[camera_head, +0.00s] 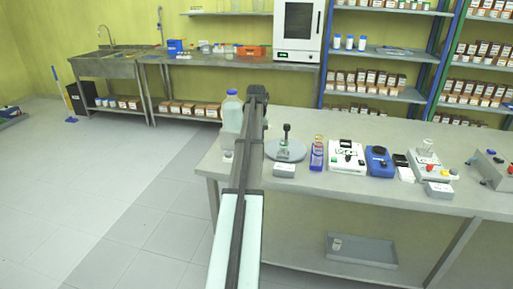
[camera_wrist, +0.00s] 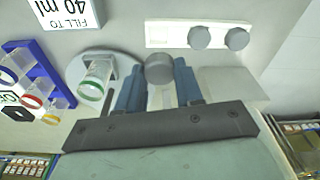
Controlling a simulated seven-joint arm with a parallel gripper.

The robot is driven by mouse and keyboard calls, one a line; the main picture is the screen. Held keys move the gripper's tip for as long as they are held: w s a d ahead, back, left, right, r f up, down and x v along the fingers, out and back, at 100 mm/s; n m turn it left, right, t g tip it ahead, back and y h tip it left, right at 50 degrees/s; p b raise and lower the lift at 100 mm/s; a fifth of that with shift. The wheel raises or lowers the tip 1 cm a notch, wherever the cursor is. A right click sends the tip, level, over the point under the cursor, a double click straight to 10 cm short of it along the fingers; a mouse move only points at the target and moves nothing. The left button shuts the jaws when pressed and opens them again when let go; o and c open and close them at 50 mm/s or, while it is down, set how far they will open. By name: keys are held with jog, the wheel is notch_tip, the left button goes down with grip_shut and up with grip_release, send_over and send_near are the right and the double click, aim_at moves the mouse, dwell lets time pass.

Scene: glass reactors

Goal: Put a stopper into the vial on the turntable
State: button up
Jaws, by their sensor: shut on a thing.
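My gripper (camera_wrist: 159,85) is shut on a grey round stopper (camera_wrist: 159,69), held between its blue fingers in the wrist view. The vial (camera_wrist: 95,80) is clear glass with a green ring and stands on the pale turntable disc (camera_wrist: 75,68), left of my gripper and apart from the stopper. In the head view the turntable (camera_head: 298,151) is on the bench just right of my arm. My arm hides the fingers and the held stopper there. Two more grey stoppers (camera_wrist: 199,37) (camera_wrist: 236,39) sit in a white holder (camera_wrist: 157,34) in the wrist view.
A blue rack with glass vials (camera_head: 317,153) stands right of the turntable, with several devices beyond it. A "FILL TO 40 ml" sign (camera_wrist: 65,12) is near the disc. A large blue-capped bottle (camera_head: 232,112) stands left of my arm.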

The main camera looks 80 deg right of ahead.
jog(key=shift+s+r, duration=0.15)
jog(key=shift+r, duration=0.35)
jog(key=s+d+r, duration=0.3)
jog(key=s, duration=0.2)
jog(key=s+d+r, duration=0.3)
jog(key=s, duration=0.3)
jog(key=shift+w+f, duration=0.15)
jog(key=shift+f, duration=1.95)
jog(key=shift+f, duration=1.55)
jog(key=o, duration=1.1)
jog(key=shift+c, duration=0.2)
jog(key=shift+o, duration=0.4)
jog(key=shift+o, duration=1.2)
